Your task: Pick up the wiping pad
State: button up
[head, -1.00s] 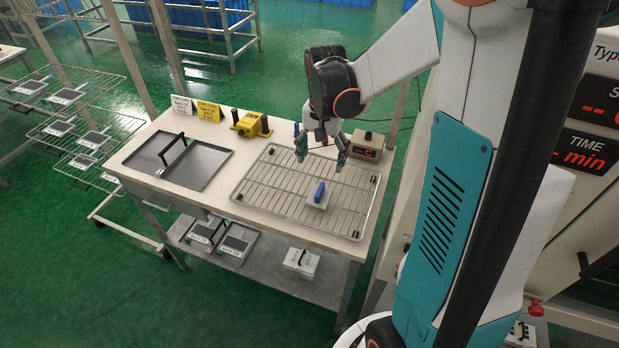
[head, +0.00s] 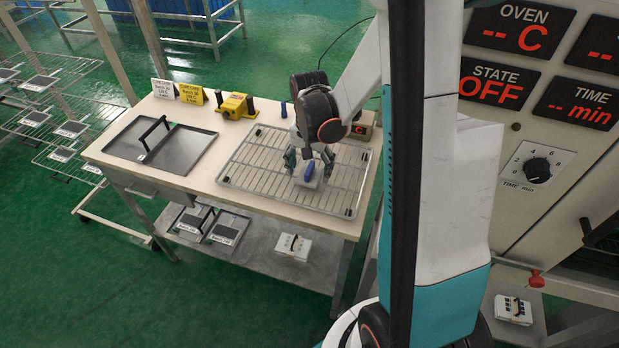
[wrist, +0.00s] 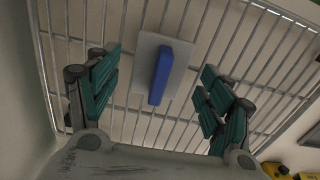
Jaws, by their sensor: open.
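The wiping pad is a pale flat block with a blue grip on top. In the head view the pad (head: 315,182) lies on the wire rack (head: 250,181) on the bench, and its blue grip (head: 309,169) stands up. In the wrist view the pad (wrist: 147,50) and its blue grip (wrist: 161,76) show ahead of my fingers, centred between them. My gripper (head: 308,165) is open and empty, pointing down just over the pad. In the wrist view my gripper (wrist: 160,95) has its teal fingers spread on both sides of the pad, with no contact visible.
A metal tray (head: 185,151) with a black handle lies left on the bench. Behind it stand a white card (head: 163,88), a yellow card (head: 190,94) and a yellow device (head: 236,105). A small display box (head: 361,129) stands behind the rack. The oven panel (head: 545,85) is at the right.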

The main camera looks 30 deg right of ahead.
aim_at(309, 168)
jog(key=shift+f, duration=0.4)
jog(key=shift+r, duration=0.1)
jog(key=c, duration=1.1)
jog(key=shift+o, duration=0.2)
notch_tip(309, 168, up, 20)
jog(key=p, duration=0.6)
